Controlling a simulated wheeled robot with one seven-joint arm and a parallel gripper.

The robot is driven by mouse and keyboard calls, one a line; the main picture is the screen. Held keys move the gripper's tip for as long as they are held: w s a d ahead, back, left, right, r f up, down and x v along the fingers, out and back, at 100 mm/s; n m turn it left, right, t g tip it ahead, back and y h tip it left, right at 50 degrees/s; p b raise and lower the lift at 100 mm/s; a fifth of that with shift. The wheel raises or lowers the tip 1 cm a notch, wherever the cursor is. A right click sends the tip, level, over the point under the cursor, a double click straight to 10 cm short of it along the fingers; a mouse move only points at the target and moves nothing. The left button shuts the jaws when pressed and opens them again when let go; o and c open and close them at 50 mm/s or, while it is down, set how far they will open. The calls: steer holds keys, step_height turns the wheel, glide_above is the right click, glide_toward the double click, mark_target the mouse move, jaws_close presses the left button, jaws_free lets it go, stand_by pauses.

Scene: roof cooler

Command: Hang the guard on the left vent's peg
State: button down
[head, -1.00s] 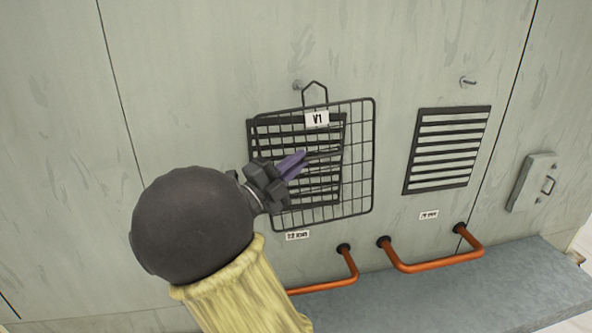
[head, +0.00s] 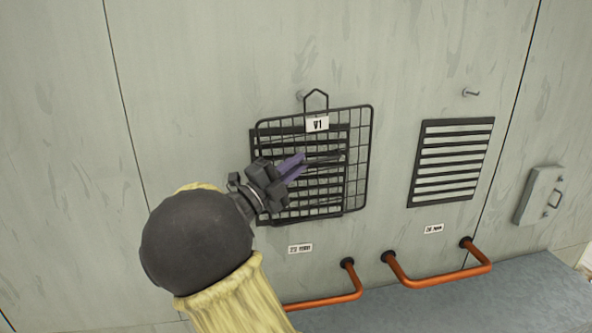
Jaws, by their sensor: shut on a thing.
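The guard (head: 362,150) is a dark wire grid with a V1 tag (head: 317,124) and a pointed wire loop (head: 316,95) on top. My gripper (head: 298,170) is shut on the guard and holds it upright in front of the left vent (head: 300,217), a dark louvred panel mostly behind the grid. The left vent's peg (head: 300,95) shows just left of the loop, near its height. I cannot tell whether the loop is around the peg or in front of it.
The right vent (head: 452,160) has its own bare peg (head: 471,92) above it. Orange pipes (head: 440,277) stick out below the vents, over a grey ledge (head: 500,295). A small hatch with a handle (head: 539,195) is at the right.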

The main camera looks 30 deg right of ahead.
steer(key=shift+w+f+p, duration=0.2)
steer(key=shift+w+p, duration=0.2)
steer(key=shift+p, duration=0.65)
steer(key=shift+w+d+f, duration=0.2)
steer(key=shift+w+f, duration=0.05)
steer(key=shift+w, duration=0.1)
steer(key=c, duration=1.8)
jaws_free()
steer(key=shift+c, duration=0.2)
steer(key=o, duration=0.4)
steer(key=shift+s, duration=0.1)
steer(key=shift+a+f, duration=0.1)
steer(key=shift+a, duration=0.05)
